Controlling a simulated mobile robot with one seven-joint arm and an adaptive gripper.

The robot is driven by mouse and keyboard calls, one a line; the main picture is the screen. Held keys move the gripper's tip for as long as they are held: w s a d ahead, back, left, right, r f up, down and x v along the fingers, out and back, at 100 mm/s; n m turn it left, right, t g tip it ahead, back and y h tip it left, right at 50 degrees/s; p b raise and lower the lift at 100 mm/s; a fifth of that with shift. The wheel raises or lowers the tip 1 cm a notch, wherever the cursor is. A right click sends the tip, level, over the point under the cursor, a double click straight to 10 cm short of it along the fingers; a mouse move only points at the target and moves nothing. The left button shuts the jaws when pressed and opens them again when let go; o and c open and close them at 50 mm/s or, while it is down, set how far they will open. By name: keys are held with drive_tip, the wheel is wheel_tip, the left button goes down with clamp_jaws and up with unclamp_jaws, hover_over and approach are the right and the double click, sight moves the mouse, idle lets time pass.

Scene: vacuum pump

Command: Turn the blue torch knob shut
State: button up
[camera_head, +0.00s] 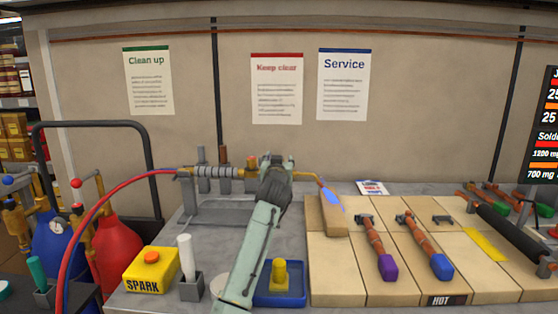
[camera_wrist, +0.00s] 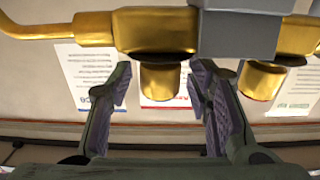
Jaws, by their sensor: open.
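The brass torch (camera_head: 304,175) lies level at the back of the bench, its tip at the right, with a blue flame-like shape (camera_head: 332,201) below the tip. In the wrist view, which is upside down, the torch's brass body (camera_wrist: 157,32) and grey block (camera_wrist: 236,35) cross the top. A short brass stub (camera_wrist: 161,80) sits between the finger tips, with a second stub (camera_wrist: 260,80) right of them. My gripper (camera_head: 276,164) is open at the torch; it also shows in the wrist view (camera_wrist: 160,75). I see no blue knob; my gripper covers part of the torch.
Red and blue hoses (camera_head: 110,190) run left from the torch. A yellow SPARK box (camera_head: 151,268) and a blue tray (camera_head: 280,297) stand in front. Tan bricks (camera_head: 337,270) with copper pieces fill the right. The wall behind has posters (camera_head: 277,88).

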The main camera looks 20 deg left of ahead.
clamp_jaws()
idle(0.5)
drive_tip(key=shift+a+h, duration=0.1)
drive_tip(key=shift+h, duration=0.2)
drive_tip(key=shift+m+t+h, duration=0.3)
drive_tip(key=shift+m+h, duration=1)
drive_tip(key=shift+h, duration=0.4)
drive_tip(key=m+h+b, duration=0.1)
drive_tip(key=m+h, duration=0.2)
drive_tip(key=h, duration=0.1)
drive_tip(key=shift+h, duration=0.3)
drive_tip(key=shift+m+g+h, duration=0.8)
drive_tip(key=shift+m+h, duration=0.4)
drive_tip(key=shift+h, duration=0.6)
drive_tip(key=shift+f+m+g+h+p, duration=0.1)
drive_tip(key=shift+m+g+h+p, duration=0.35)
drive_tip(key=shift+h, duration=0.25)
